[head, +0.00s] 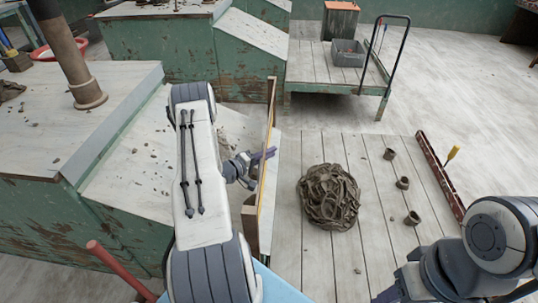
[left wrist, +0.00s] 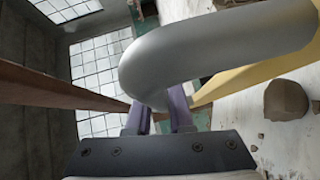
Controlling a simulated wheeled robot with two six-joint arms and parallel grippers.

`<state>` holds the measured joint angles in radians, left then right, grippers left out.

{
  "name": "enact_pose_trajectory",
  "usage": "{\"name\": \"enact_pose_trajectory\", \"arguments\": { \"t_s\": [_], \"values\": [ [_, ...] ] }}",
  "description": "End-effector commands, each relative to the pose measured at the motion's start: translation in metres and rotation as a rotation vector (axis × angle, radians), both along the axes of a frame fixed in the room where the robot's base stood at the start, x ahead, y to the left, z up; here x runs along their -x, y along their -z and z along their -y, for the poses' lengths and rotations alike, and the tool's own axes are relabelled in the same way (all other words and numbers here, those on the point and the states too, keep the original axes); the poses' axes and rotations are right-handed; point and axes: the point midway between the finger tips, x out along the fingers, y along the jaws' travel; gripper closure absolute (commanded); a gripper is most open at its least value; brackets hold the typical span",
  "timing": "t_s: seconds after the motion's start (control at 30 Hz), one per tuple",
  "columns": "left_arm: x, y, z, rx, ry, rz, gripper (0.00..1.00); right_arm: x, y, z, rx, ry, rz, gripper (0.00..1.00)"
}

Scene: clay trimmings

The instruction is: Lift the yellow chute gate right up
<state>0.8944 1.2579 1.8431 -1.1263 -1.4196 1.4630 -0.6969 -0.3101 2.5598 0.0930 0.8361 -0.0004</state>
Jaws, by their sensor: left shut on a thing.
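The yellow chute gate (head: 263,172) shows nearly edge-on in the head view, as a thin upright strip between wooden posts at the chute's right end. In the left wrist view its yellow face (left wrist: 262,66) runs along the right side. My left gripper (head: 266,155) is at the gate. In the left wrist view its purple fingers (left wrist: 160,112) are shut on the thick grey curved handle (left wrist: 215,45), which hides much of the gate. The gate's lower edge is hard to make out. Part of my right gripper (head: 388,294) shows at the bottom edge; its fingers are unclear.
Clay crumbs lie on the chute (head: 130,165) left of the gate. A brown clay heap (head: 328,196) sits on the plank platform (head: 288,240) to the right, with small clay rings (head: 403,183). A cart (head: 304,72) stands behind. Wooden posts (head: 250,225) flank the gate.

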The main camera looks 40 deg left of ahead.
Motion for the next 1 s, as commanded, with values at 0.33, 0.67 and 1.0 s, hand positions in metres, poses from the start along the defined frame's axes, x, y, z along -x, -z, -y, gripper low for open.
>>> {"name": "enact_pose_trajectory", "arguments": {
  "t_s": [0.33,0.67,1.0],
  "values": [
    [0.000,0.000,-0.001,0.000,0.000,0.003,0.50,0.000,0.001,0.000,0.000,0.000,0.000,0.50],
    [0.007,-0.002,-0.004,-0.001,-0.004,0.004,0.50,0.000,0.001,0.000,0.000,0.000,0.000,0.50],
    [0.069,-0.009,-0.018,0.003,-0.006,0.001,0.50,0.000,-0.004,0.000,0.000,0.000,0.000,0.50]
  ]
}}
